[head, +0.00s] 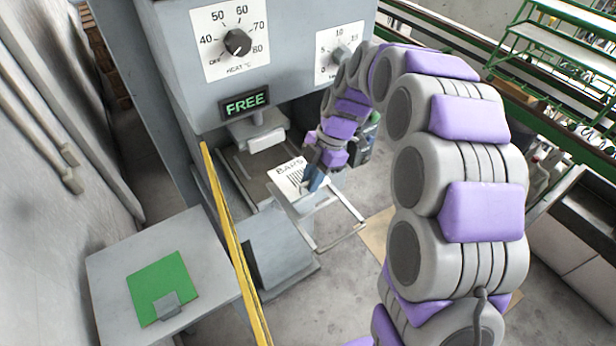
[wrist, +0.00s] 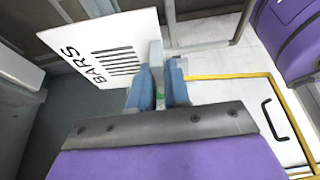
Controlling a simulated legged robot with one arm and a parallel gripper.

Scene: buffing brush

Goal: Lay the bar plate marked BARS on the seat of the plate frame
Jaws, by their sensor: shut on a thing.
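The bar plate (head: 287,171) is a white plate with the word BARS and black bars. In the wrist view the bar plate (wrist: 105,48) extends up and left from the fingers. My gripper (head: 316,178) has its blue fingers shut on the plate's near edge; the fingers also show in the wrist view (wrist: 158,88). The plate frame (head: 343,237) is a pale open frame sticking out in front of the press. The plate is over or close to the frame's inner end, and I cannot tell whether they touch. The seat is partly hidden.
The grey press (head: 180,60) has heat and time dials and a display reading FREE (head: 245,104). A yellow post (head: 235,245) stands left of the frame. A side table (head: 110,260) holds a green pad (head: 160,280). Open floor lies in front of the frame.

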